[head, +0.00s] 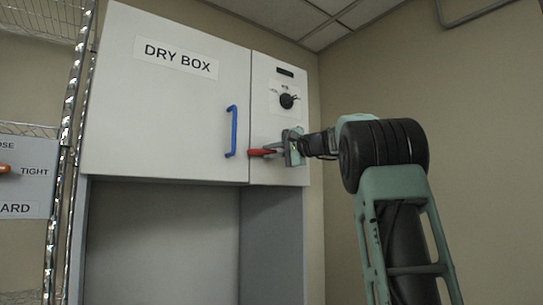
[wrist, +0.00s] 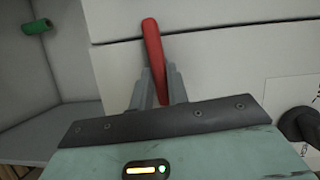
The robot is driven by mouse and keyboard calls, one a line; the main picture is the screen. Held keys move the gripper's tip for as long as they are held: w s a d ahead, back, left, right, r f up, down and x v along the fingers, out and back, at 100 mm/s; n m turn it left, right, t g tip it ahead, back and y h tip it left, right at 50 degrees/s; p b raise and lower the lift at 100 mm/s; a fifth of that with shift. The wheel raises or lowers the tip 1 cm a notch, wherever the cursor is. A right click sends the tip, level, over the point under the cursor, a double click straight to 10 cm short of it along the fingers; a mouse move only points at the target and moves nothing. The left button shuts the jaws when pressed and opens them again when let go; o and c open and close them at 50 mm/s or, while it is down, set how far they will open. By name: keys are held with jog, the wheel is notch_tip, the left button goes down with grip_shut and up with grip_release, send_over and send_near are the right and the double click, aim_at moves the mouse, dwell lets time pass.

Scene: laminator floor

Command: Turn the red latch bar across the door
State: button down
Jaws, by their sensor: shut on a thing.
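The red latch bar (head: 262,152) is on the dry box front, roughly level in the head view. Its free end points left, at the seam between the white door (head: 165,95) and the narrow control panel (head: 277,172). In the wrist view the bar (wrist: 152,42) runs up between my fingers, slightly tilted, and its tip overlaps past the seam. My gripper (head: 283,151) is shut on the bar; the wrist view shows a finger of the gripper (wrist: 157,85) on each side. The bar's pivot end is hidden behind my gripper.
A blue door handle (head: 231,131) stands out left of the bar. A black knob (head: 287,101) sits above my gripper. An open recess (head: 165,240) lies below the door. A wire rack (head: 72,110) stands at the left. The wrist view shows a green cylinder (wrist: 36,27).

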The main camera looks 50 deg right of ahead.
jog(key=shift+f+m, duration=0.1)
jog(key=shift+m, duration=0.5)
jog(key=c, duration=1.4)
grip_release()
jog(key=shift+o, duration=0.2)
jog(key=shift+s+b, duration=0.1)
jog(key=shift+b, duration=0.2)
jog(key=s+d+b, duration=0.2)
jog(key=s+b, duration=0.2)
jog(key=s, duration=1.3)
jog(key=shift+d, duration=0.4)
jog(key=shift+f, duration=0.1)
